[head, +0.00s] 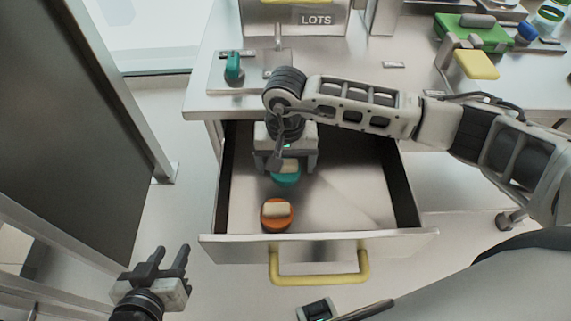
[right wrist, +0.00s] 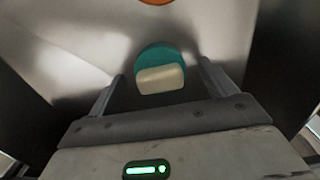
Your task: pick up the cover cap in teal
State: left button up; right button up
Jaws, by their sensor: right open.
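The teal cover cap (head: 286,180) lies in the open drawer (head: 345,205), partly hidden under my right gripper in the head view. It is a teal disc with a cream block on top. In the right wrist view the teal cap (right wrist: 152,56) sits between and just beyond the fingertips. My right gripper (right wrist: 160,80) is open and empty above it, pointing down into the drawer; it also shows in the head view (head: 286,165). My left gripper (head: 164,258) is open and empty, left of the drawer and well away from the cap.
An orange cap (head: 277,214) with a cream block lies nearer the drawer front. The drawer has a yellow handle (head: 320,276) and dark side walls. The desk top (head: 215,98) behind carries a teal item (head: 234,68) and a green box (head: 474,34). The drawer's right half is clear.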

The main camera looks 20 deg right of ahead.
jog(key=shift+f, duration=0.5)
jog(key=c, duration=1.1)
jog(key=shift+r, duration=0.1)
